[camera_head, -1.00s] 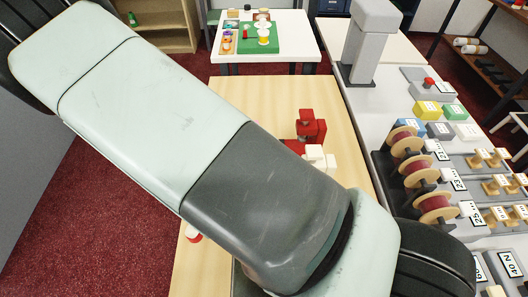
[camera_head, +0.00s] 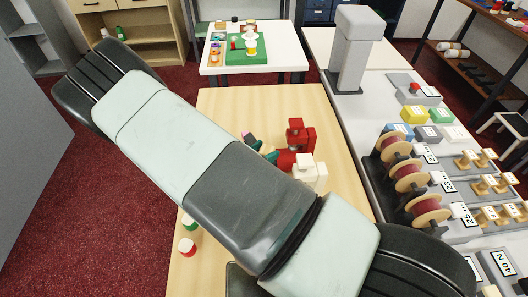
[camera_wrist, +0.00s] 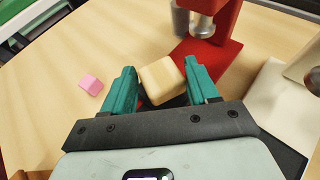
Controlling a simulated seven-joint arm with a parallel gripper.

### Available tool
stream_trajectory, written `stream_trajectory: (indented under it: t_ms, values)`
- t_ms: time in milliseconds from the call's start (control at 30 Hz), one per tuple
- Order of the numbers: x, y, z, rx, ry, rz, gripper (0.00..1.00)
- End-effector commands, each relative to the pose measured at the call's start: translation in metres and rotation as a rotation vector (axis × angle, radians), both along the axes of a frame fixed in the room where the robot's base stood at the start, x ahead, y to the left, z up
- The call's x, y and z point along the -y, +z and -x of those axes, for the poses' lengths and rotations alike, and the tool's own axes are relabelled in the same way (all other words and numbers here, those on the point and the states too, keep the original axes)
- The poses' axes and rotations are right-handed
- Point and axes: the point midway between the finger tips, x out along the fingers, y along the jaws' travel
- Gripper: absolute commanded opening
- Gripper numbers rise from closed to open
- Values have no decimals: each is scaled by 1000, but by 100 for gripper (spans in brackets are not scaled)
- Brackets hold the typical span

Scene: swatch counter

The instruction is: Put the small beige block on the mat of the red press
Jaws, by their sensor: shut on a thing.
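The small beige block (camera_wrist: 162,80) is between the teal fingers of my gripper (camera_wrist: 160,72) in the wrist view, slightly tilted. The gripper is shut on it. The red press (camera_wrist: 218,18) stands just beyond, with its flat red mat (camera_wrist: 222,56) under a grey metal ram. The block is beside the mat's near left side in this view; its height above the table is unclear. In the head view, the red press (camera_head: 296,132) is on the wooden table, and my gripper's teal fingers (camera_head: 264,151) show just left of it. The block cannot be made out clearly there.
A pink block (camera_wrist: 90,85) lies left of my gripper. A white press (camera_head: 310,172) stands close to the red one. Two small cylinders, one red and white (camera_head: 187,248), are near the table's left edge. A counter with spools (camera_head: 410,177) runs along the right.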

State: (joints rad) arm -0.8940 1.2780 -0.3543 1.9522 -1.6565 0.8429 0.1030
Motion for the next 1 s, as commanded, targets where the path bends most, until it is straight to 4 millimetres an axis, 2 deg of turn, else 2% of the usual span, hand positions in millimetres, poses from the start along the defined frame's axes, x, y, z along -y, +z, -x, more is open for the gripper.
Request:
stream_trajectory:
  t_ms: [100, 433, 467, 600, 1000]
  values:
    - [0, -7, 0, 1, 0, 1, 29]
    - [0, -9, 0, 1, 0, 1, 29]
    - [0, -9, 0, 1, 0, 1, 62]
    - [0, -9, 0, 1, 0, 1, 83]
    - [-3, -4, 2, 1, 2, -1, 85]
